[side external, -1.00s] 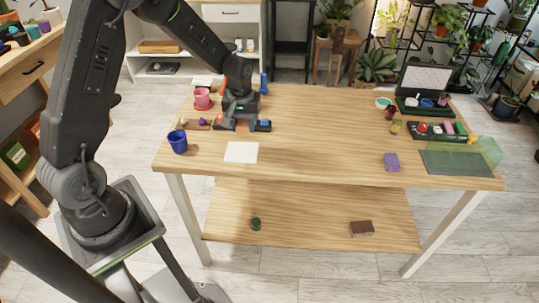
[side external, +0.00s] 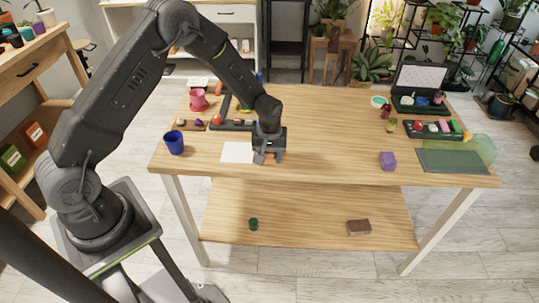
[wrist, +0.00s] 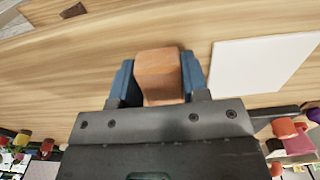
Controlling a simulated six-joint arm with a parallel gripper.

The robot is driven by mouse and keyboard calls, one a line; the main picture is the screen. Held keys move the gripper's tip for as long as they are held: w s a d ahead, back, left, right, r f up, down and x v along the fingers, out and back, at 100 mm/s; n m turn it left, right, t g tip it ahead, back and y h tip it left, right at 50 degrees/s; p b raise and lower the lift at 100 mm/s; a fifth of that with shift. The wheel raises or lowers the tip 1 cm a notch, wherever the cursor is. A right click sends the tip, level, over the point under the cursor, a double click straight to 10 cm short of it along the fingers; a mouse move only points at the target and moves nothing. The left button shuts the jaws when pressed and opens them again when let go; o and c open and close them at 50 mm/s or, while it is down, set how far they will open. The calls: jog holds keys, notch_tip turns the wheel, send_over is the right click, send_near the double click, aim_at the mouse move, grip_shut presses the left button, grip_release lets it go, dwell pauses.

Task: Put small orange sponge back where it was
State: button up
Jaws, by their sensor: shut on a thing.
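The small orange sponge (wrist: 158,76) is a block between the two blue fingers of my gripper (wrist: 157,85) in the wrist view. In the side view my gripper (side external: 267,159) points down near the table's front edge, just right of the white sheet (side external: 237,152). Only a sliver of orange shows between the fingers there. I cannot tell whether the sponge touches the wooden table (side external: 325,150) or hangs just above it. The white sheet also shows beside the sponge in the wrist view (wrist: 260,60).
A dark tray (side external: 232,125) with small items lies behind my gripper. A blue cup (side external: 175,142) and a pink pot (side external: 198,100) stand to the left. A purple block (side external: 387,161) and a green mat (side external: 452,161) lie right. The table's middle is clear.

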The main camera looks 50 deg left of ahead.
jog(key=shift+f, duration=0.1)
jog(key=o, duration=1)
jog(key=shift+c, duration=0.2)
